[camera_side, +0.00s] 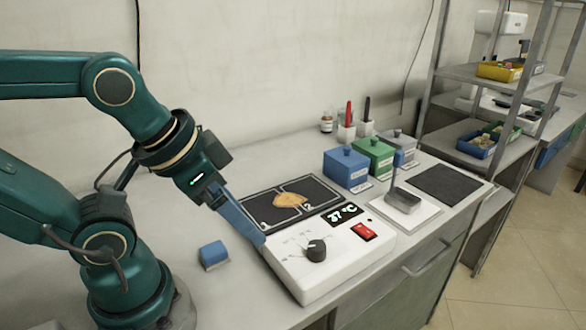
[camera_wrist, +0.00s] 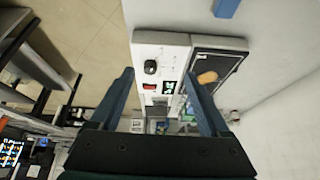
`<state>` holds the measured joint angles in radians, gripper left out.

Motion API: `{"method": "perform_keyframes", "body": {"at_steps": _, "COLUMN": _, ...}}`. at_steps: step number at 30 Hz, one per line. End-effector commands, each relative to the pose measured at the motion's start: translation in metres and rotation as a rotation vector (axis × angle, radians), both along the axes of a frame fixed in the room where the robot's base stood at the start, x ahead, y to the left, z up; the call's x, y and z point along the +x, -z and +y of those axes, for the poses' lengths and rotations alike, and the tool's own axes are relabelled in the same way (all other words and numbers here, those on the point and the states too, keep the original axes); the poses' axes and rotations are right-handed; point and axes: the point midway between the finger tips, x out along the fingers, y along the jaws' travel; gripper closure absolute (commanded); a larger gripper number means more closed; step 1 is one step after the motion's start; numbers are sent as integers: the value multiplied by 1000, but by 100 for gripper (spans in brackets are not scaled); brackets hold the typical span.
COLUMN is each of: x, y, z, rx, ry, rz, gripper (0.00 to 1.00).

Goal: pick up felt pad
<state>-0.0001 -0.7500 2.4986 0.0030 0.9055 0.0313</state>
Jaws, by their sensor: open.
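No label marks the felt pad. A small blue block with a pale grey lower layer (camera_side: 213,254) fits best, though I cannot tell for certain. It lies on the bench left of the white heater unit (camera_side: 335,268). In the wrist view, part of the blue block (camera_wrist: 226,8) shows at the top edge. My gripper (camera_side: 258,241) is above the left edge of the heater unit, to the right of the blue block and apart from it. In the wrist view my gripper (camera_wrist: 160,75) has its fingers wide apart with nothing between them.
A tan piece (camera_side: 290,200) lies on the heater's dark plate (camera_side: 262,210). Blue (camera_side: 346,167), green (camera_side: 373,155) and grey-blue (camera_side: 399,148) lidded boxes stand behind. Bench around the block is clear.

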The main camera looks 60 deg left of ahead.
Motion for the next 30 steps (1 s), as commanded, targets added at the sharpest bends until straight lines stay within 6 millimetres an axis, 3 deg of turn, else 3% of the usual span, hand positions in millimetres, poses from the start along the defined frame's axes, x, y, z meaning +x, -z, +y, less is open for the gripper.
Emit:
{"method": "perform_keyframes", "body": {"at_steps": 7, "x": 14, "y": 6, "z": 23, "rx": 117, "ry": 86, "rz": 146, "gripper": 20}}
{"method": "perform_keyframes", "body": {"at_steps": 15, "x": 23, "y": 43, "z": 71, "rx": 137, "ry": 78, "rz": 457, "gripper": 20}}
{"method": "perform_keyframes", "body": {"at_steps": 22, "x": 14, "y": 81, "z": 104, "rx": 59, "ry": 26, "rz": 674, "gripper": 20}}
{"method": "perform_keyframes", "body": {"at_steps": 30, "x": 0, "y": 102, "z": 114, "rx": -9, "ry": -32, "rz": 765, "gripper": 20}}
